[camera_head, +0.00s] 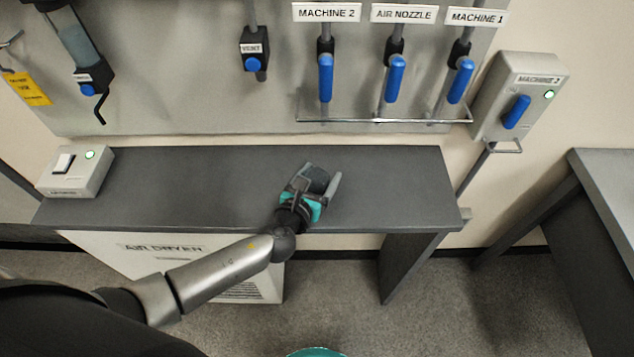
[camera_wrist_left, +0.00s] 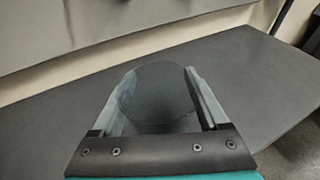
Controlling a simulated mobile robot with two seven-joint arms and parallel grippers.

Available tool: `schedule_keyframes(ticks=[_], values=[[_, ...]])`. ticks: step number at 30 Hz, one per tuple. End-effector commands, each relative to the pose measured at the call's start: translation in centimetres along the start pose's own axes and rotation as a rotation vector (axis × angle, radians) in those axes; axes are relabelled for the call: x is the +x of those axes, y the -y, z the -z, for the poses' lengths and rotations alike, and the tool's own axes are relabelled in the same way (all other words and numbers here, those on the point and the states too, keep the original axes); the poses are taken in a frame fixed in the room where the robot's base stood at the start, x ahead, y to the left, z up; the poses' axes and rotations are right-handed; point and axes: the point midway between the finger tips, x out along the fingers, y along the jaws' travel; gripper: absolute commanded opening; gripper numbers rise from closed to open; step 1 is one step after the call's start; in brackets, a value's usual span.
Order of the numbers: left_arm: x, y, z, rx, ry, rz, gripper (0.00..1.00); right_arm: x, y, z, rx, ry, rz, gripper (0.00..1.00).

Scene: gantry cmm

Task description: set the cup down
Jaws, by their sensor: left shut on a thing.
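The cup (camera_head: 317,181) is a dark grey, see-through vessel between the fingers of my left gripper (camera_head: 321,172). The gripper is shut on it, one finger on each side. In the left wrist view the cup (camera_wrist_left: 160,95) shows its round opening, with the dark bench top behind it. The gripper and cup are over the right-middle part of the grey bench (camera_head: 400,185). I cannot tell whether the cup's base touches the bench top. My right gripper is not in view.
A switch box (camera_head: 75,171) with a green light sits on the bench's left end. The wall panel (camera_head: 180,60) behind carries blue-handled valves (camera_head: 396,78) and a thin rail (camera_head: 385,121). A MACHINE 2 box (camera_head: 518,97) is at right. Bench space right of the gripper is clear.

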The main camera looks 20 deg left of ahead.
Motion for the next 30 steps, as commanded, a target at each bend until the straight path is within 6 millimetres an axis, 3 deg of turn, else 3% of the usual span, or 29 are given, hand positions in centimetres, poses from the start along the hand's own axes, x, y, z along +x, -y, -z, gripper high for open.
schedule_keyframes(ticks=[5, 19, 30], values=[[-0.4, 0.0, -1.5, 0.001, 0.001, 0.000, 0.15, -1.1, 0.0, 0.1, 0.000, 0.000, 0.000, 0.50], [-2.6, 0.0, -8.6, 0.000, 0.003, 0.000, 0.15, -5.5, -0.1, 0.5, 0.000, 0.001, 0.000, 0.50], [-2.9, -0.1, -9.6, 0.000, 0.001, -0.002, 0.15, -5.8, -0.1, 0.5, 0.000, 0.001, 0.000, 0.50]])
